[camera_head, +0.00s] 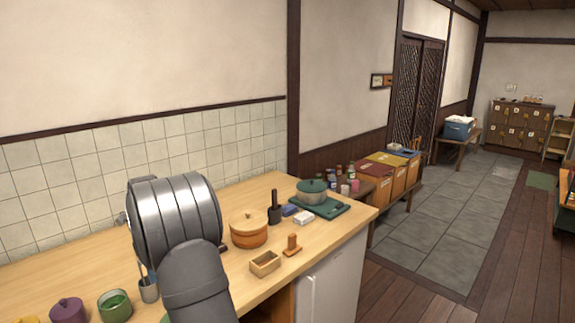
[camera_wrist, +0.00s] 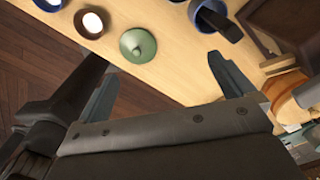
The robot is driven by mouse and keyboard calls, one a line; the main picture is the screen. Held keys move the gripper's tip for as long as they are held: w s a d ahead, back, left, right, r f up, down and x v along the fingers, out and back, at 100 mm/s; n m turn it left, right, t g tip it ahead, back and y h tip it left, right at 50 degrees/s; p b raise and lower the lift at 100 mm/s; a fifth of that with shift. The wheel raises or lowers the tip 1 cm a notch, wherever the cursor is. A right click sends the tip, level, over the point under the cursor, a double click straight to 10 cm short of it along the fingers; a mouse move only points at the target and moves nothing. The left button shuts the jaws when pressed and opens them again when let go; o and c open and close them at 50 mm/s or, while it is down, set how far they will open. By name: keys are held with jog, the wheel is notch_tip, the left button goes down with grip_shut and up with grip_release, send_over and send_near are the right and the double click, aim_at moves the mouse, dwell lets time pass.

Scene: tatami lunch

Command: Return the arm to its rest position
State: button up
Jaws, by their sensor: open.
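My gripper (camera_wrist: 165,88) shows in the wrist view with its two grey fingers spread wide apart and nothing between them. Past the fingers lie the edge of a light wooden counter (camera_wrist: 180,60) and a dark plank floor. In the head view my arm stands over the left part of the counter (camera_head: 245,281), and the gripper's fingers are hidden behind the arm's large ribbed metal link.
The wrist view shows a green conical lid (camera_wrist: 138,45) and a brown-rimmed cup (camera_wrist: 92,22). The head view shows a green cup (camera_head: 115,307), a purple lidded pot (camera_head: 68,311), an orange lidded pot (camera_head: 248,231), a wooden box (camera_head: 265,263) and a green board (camera_head: 322,207).

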jog(key=s+a+r+m, duration=0.1)
jog(key=s+a, duration=0.3)
jog(key=a, duration=1.1)
notch_tip(320, 180, down, 7)
jog(key=shift+r, duration=0.15)
jog(key=shift+o, duration=0.2)
